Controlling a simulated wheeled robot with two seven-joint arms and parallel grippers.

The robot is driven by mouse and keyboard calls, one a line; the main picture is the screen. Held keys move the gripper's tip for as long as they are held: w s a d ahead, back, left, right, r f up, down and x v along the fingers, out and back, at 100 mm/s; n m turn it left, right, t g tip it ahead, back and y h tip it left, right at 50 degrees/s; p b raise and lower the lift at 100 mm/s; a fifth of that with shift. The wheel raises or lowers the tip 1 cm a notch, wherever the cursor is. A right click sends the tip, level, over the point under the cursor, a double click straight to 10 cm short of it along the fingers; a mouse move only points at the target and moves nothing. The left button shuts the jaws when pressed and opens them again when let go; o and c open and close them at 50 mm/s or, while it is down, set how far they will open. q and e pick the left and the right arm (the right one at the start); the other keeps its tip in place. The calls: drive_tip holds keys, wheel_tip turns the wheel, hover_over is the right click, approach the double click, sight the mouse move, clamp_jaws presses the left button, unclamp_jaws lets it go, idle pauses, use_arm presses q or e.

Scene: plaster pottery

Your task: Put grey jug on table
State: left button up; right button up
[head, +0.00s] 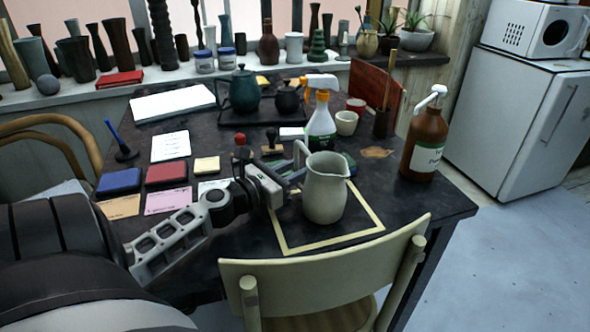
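The grey jug (325,190) is pale and upright, inside a cream square outline (283,244) on the dark table (432,205). Its base looks to be at the table top, though I cannot tell whether it touches. Its spout points right and its handle is on the left. My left gripper (291,183) is at the handle side of the jug, with its fingers towards the handle. The fingertips are partly lost against the dark items behind, so I cannot tell whether they are closed on the handle. My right gripper is not in view.
A wooden chair (325,270) stands at the table's front edge, close to the jug. A brown pump bottle (424,140) is to the right, and a white spray bottle (320,130) is behind the jug. Stamp pads (166,173) and paper cards lie left. The table's right front corner is clear.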

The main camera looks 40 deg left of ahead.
use_arm(q)
drive_tip(key=shift+r, duration=0.25)
drive_tip(key=s, duration=0.8)
drive_tip(key=s+a, duration=0.1)
drive_tip(key=s, duration=0.3)
